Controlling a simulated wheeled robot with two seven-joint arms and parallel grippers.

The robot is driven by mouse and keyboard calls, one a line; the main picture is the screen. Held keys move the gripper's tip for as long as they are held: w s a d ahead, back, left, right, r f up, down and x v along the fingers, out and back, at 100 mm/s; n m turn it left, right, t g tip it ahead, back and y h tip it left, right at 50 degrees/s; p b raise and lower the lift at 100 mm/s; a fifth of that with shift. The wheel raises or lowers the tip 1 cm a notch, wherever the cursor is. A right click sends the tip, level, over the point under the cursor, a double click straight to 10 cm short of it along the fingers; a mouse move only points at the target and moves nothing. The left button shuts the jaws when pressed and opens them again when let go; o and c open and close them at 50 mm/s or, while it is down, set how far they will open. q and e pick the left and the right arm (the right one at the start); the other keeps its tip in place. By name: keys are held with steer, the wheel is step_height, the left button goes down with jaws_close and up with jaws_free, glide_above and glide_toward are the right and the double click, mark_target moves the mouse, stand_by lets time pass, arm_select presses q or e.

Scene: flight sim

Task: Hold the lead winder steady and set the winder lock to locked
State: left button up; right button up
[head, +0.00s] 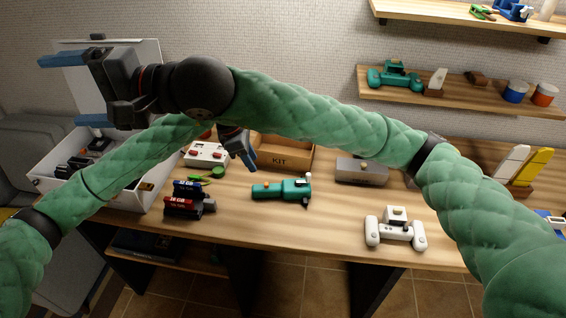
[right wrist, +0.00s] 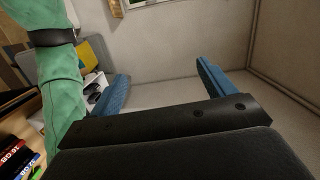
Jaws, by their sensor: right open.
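A teal device with a white-tipped lever (head: 283,189) lies on the middle of the wooden table. It may be the lead winder; I cannot read whether its lock is set. My left gripper (head: 249,162) hangs above and left of it, apart from it, partly hidden behind my right arm. Its fingers overlap, so its opening is unclear. My right gripper (head: 76,91) is raised at the upper left, far from the device, with blue fingers spread wide and empty. The right wrist view (right wrist: 165,85) shows the same open fingers with nothing between them.
A white open case (head: 122,196) stands at the left. Dark cartridges (head: 188,206), a white box with red buttons (head: 206,154), a KIT box (head: 291,153), a grey box (head: 362,170) and a white two-handled controller (head: 395,231) surround the device. Bare table lies right of it.

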steer(key=w+d+r+t, duration=0.1)
steer(key=w+r, duration=0.2)
steer(key=r, duration=0.3)
steer(key=w+d+f+m+t+h, duration=0.1)
steer(key=w+d+m, duration=0.2)
steer(key=w, duration=0.3)
steer(key=w+d+m+t, duration=0.1)
steer(key=w+d+m, duration=0.25)
steer(key=w, duration=0.25)
steer(key=w+d+f+m+t+h, duration=0.1)
steer(key=w+d+f+m+h, duration=0.1)
steer(key=w+d+f+m, duration=0.75)
steer(key=w+d+f+m+h, duration=0.2)
steer(key=w+d+f+m, duration=0.2)
steer(key=w+d+m, duration=0.6)
steer(key=n+g+h, duration=0.5)
steer(key=n+h, duration=0.3)
steer(key=h, duration=0.5)
glide_above(304, 181)
step_height(304, 181, down, 29)
steer(key=shift+a+r, duration=0.1)
steer(key=shift+a, duration=0.05)
steer(key=shift+f, duration=3.9)
